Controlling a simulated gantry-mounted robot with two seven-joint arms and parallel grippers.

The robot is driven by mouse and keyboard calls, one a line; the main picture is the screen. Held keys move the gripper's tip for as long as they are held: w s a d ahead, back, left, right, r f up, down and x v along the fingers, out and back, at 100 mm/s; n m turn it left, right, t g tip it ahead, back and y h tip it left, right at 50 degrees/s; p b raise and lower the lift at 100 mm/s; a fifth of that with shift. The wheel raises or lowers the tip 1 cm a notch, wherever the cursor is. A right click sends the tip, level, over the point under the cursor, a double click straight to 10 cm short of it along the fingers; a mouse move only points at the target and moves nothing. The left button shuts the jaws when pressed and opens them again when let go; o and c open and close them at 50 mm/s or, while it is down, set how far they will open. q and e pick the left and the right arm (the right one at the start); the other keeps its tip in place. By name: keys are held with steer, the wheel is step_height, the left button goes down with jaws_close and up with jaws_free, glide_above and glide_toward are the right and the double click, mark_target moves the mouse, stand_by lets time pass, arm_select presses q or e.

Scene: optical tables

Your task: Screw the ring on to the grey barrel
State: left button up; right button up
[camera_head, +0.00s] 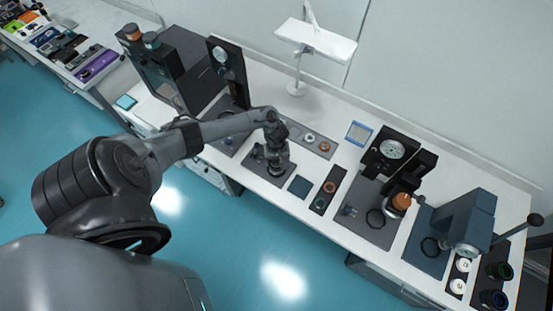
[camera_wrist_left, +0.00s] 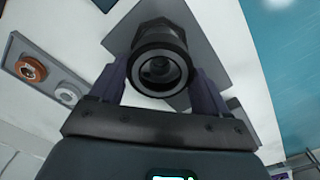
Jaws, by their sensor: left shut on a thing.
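My left gripper (camera_head: 268,165) points down over a small dark mat on the white bench, at the middle of the head view. In the left wrist view its two purple-grey fingers (camera_wrist_left: 160,80) are shut on the sides of a dark round ring (camera_wrist_left: 158,57). The ring lies over a dark grey barrel (camera_wrist_left: 158,30) seen nearly end-on. The ring and barrel appear in line. I cannot tell whether their threads are engaged. In the head view the gripper mostly hides both. My right gripper is not in view.
A grey tray with an orange ring (camera_head: 323,146) and a white ring (camera_head: 309,138) lies just beyond the gripper. A dark square pad (camera_head: 300,186) lies to its right. Dark dial stands (camera_head: 391,150) and a blue-grey machine (camera_head: 467,217) stand farther right. A white lamp (camera_head: 316,40) stands behind.

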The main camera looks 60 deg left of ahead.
arm_select(q)
steer(key=shift+f+p, duration=0.15)
steer(key=shift+p, duration=0.15)
stand_by(0.7)
steer(key=shift+f, duration=0.15)
stand_by(0.4)
steer(key=shift+f, duration=0.2)
stand_by(0.6)
steer(key=shift+f+p, duration=0.15)
steer(key=shift+p, duration=0.15)
steer(key=shift+c, duration=0.9)
steer(key=shift+s+f, duration=0.1)
steer(key=shift+f, duration=0.05)
steer(key=shift+a+f, duration=0.1)
steer(key=shift+f, duration=0.05)
steer(key=shift+c, duration=0.6)
steer(key=shift+p, duration=0.3)
